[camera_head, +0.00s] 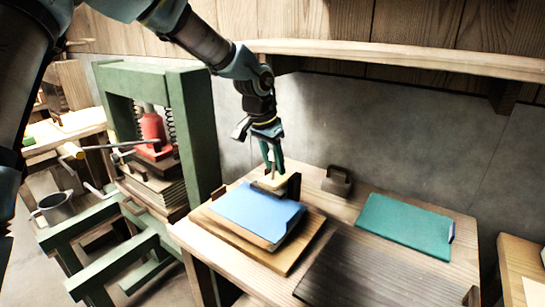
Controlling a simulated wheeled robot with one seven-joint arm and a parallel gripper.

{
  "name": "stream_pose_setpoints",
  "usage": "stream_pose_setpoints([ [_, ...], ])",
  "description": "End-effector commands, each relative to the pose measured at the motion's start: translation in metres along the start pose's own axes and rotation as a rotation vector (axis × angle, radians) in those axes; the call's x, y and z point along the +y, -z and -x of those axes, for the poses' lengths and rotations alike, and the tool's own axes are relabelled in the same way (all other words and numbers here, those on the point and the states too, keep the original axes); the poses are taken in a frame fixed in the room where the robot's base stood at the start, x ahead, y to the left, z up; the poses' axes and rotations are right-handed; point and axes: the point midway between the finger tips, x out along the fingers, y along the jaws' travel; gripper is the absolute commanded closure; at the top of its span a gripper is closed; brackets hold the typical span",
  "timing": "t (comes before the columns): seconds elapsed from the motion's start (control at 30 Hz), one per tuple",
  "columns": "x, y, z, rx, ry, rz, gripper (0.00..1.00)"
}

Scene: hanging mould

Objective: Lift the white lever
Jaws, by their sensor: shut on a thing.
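My gripper (273,169) points down over the workbench at the far edge of a blue sheet (258,210). It is shut on a small pale cream piece (267,185) there. I cannot tell whether this piece is the white lever, or whether it is lifted clear of what lies under it. The fingertips partly hide it. The blue sheet lies on a light block on a wooden board (293,262). At the left, a thin metal lever (112,146) with a pale yellowish knob sticks out from the green press (197,135), well away from my gripper.
A teal sheet (405,225) lies on the bench (335,212) at the right. A dark handled block (337,181) stands behind. A wooden shelf (400,57) runs above. A red jack (152,130) sits in the press. A grey mug (54,208) stands at the left.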

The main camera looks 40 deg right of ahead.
Motion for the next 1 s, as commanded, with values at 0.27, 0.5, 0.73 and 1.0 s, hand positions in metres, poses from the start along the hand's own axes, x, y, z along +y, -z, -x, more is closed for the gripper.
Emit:
stream_pose_setpoints([
  [0.27,-0.0015,0.0097,0.0043,-0.108,-0.020,0.009,1.00],
  [0.5,-0.0023,0.0092,0.0026,-0.113,-0.020,0.010,1.00],
  [0.73,-0.0020,0.0091,0.0026,-0.113,-0.020,0.009,0.40],
  [1.0,-0.0015,0.0088,0.0025,-0.114,-0.021,0.009,0.29],
])
